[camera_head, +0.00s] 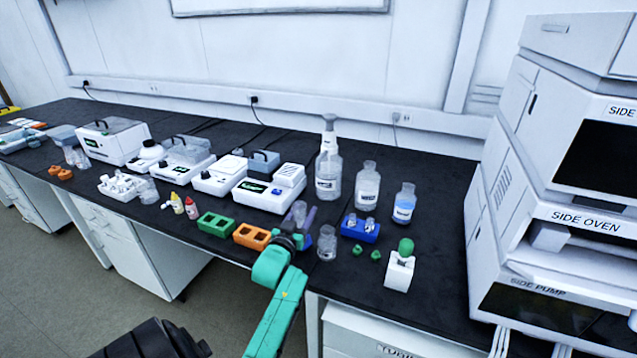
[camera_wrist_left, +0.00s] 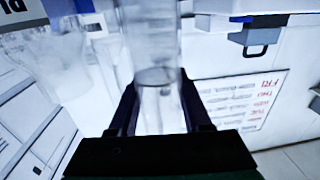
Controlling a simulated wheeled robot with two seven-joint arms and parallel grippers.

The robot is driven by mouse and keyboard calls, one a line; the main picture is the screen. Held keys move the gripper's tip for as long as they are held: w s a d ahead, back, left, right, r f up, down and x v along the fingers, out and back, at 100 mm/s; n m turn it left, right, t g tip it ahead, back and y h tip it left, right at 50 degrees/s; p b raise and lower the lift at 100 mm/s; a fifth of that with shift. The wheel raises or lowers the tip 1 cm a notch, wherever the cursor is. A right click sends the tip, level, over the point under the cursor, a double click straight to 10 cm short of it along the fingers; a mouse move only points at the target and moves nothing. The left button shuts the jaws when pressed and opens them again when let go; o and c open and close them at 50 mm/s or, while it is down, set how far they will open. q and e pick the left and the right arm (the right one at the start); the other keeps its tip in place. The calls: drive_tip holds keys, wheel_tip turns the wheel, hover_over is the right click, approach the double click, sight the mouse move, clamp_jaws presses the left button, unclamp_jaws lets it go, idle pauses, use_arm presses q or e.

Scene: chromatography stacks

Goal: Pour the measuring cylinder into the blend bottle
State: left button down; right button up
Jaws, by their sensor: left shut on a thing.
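My left gripper (camera_head: 300,232) is shut on a clear measuring cylinder (camera_head: 299,211), held roughly upright near the bench's front edge. In the left wrist view the cylinder (camera_wrist_left: 155,85) stands between the two fingers of the gripper (camera_wrist_left: 160,115). A small clear open glass bottle (camera_head: 327,244) stands just right of the gripper, apart from it as far as I can tell. Labelled bottles stand behind: a clear one (camera_head: 367,188) and one with blue liquid (camera_head: 404,205). I cannot read which is the blend bottle. My right gripper is out of view.
A blue rack (camera_head: 360,230) with vials, green caps (camera_head: 362,254) and a white holder with a green top (camera_head: 400,268) are to the right. Orange (camera_head: 251,236) and green (camera_head: 215,224) racks are left. The instrument stack (camera_head: 560,200) bounds the right.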

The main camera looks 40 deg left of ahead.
use_arm(q)
drive_tip(key=shift+s+f, duration=0.2)
drive_tip(key=shift+f, duration=0.05)
drive_tip(key=shift+d, duration=0.1)
drive_tip(key=shift+w+d+m+b, duration=0.2)
drive_tip(key=shift+m+b, duration=0.35)
drive_tip(key=shift+m, duration=0.35)
drive_tip(key=shift+w+d+m, duration=0.1)
drive_tip(key=shift+d+m, duration=0.05)
drive_tip(key=shift+m, duration=0.35)
drive_tip(key=shift+w+d+m+b, duration=0.1)
drive_tip(key=shift+d+m+b, duration=0.15)
drive_tip(key=shift+m+b, duration=0.2)
drive_tip(key=shift+w+d+r+m, duration=0.1)
drive_tip(key=shift+d+r+m, duration=0.1)
drive_tip(key=shift+r+m, duration=0.05)
drive_tip(key=shift+r+p, duration=0.3)
drive_tip(key=shift+w+d+r+m, duration=0.1)
drive_tip(key=shift+d+r+m, duration=0.2)
drive_tip(key=shift+m, duration=0.3)
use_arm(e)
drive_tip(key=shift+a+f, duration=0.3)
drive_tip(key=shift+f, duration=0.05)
